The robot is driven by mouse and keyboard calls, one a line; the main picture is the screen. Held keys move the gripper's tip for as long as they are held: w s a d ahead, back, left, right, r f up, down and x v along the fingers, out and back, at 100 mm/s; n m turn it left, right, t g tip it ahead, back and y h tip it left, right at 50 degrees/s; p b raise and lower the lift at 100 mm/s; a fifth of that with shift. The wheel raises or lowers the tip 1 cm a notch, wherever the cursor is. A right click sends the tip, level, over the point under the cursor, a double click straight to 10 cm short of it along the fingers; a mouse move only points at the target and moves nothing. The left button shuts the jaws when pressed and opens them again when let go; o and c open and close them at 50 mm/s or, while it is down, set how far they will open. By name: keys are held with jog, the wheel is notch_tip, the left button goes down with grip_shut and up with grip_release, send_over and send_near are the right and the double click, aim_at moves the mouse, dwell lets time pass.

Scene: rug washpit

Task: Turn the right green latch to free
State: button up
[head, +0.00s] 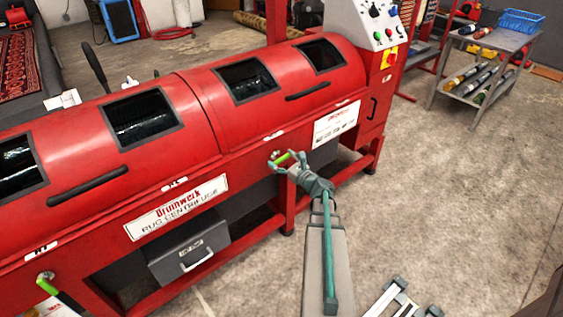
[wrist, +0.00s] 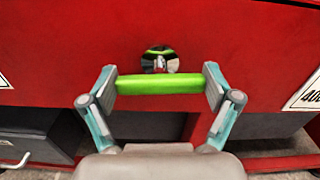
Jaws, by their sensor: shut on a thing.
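The right green latch (head: 283,158) is on the front of the red rug centrifuge (head: 200,150), below its right-hand lid. In the wrist view the green handle (wrist: 160,85) lies level, just below its round metal pivot (wrist: 160,60). My gripper (head: 287,164) is shut on the green handle, with one finger at each end of it in the wrist view (wrist: 161,84). Another green latch (head: 46,283) is on the machine's front at the lower left, apart from my gripper.
A grey drawer box (head: 188,250) with a handle hangs under the machine. The control panel (head: 378,22) stands at the right end. A grey trolley (head: 490,45) stands at the back right. The concrete floor (head: 450,190) on the right is mostly clear.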

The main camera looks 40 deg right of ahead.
jog(key=n+b, duration=0.1)
jog(key=b, duration=0.1)
jog(key=n+b, duration=0.2)
jog(key=shift+f+b, duration=0.3)
jog(key=shift+f, duration=0.05)
jog(key=n+b, duration=0.5)
jog(key=b, duration=0.2)
jog(key=shift+n, duration=0.3)
jog(key=n+b, duration=0.5)
jog(key=b, duration=0.2)
jog(key=n+b, duration=0.3)
jog(key=b, duration=0.1)
jog(key=shift+r+n, duration=0.15)
jog(key=shift+n, duration=0.15)
jog(key=o, duration=0.9)
jog(key=shift+r, duration=0.1)
